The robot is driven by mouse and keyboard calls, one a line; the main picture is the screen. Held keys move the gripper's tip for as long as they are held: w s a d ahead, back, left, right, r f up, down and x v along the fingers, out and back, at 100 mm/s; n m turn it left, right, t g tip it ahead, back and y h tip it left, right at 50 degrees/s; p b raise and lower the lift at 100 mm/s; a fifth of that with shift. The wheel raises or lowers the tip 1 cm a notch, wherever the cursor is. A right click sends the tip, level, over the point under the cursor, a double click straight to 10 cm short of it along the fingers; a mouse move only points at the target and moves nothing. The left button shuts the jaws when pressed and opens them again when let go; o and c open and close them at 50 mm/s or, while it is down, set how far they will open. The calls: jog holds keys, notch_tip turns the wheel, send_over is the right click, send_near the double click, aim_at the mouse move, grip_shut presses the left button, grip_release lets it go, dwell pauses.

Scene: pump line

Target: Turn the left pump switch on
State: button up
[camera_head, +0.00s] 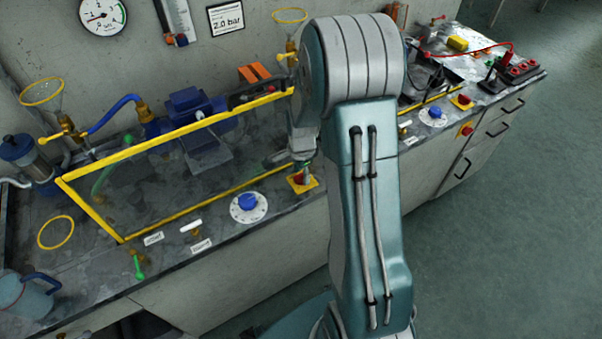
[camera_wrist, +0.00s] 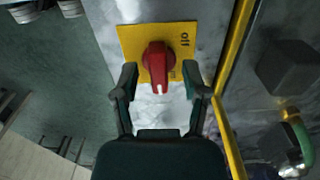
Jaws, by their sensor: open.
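The left pump switch is a red knob (camera_wrist: 157,62) on a yellow plate (camera_wrist: 130,42) marked "off". A white mark on the knob points toward the bottom of the wrist view, and a second label beside the knob is partly hidden. My gripper (camera_wrist: 159,73) is open, with one finger to each side of the knob; I see no clear contact. In the head view the yellow plate (camera_head: 311,184) lies at the counter's front edge, right of the blue dial, and my gripper (camera_head: 302,148) is above it, partly hidden by my arm.
A yellow-framed clear guard (camera_head: 150,145) stands close behind the switch. A blue dial (camera_head: 247,202) and white handle (camera_head: 191,226) sit to its left. The floor (camera_head: 530,200) in front is clear.

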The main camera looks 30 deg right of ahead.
aim_at(301, 174)
notch_tip(301, 174, up, 12)
jog(key=shift+f, duration=0.2)
jog(key=shift+a, duration=0.1)
dwell(0.4)
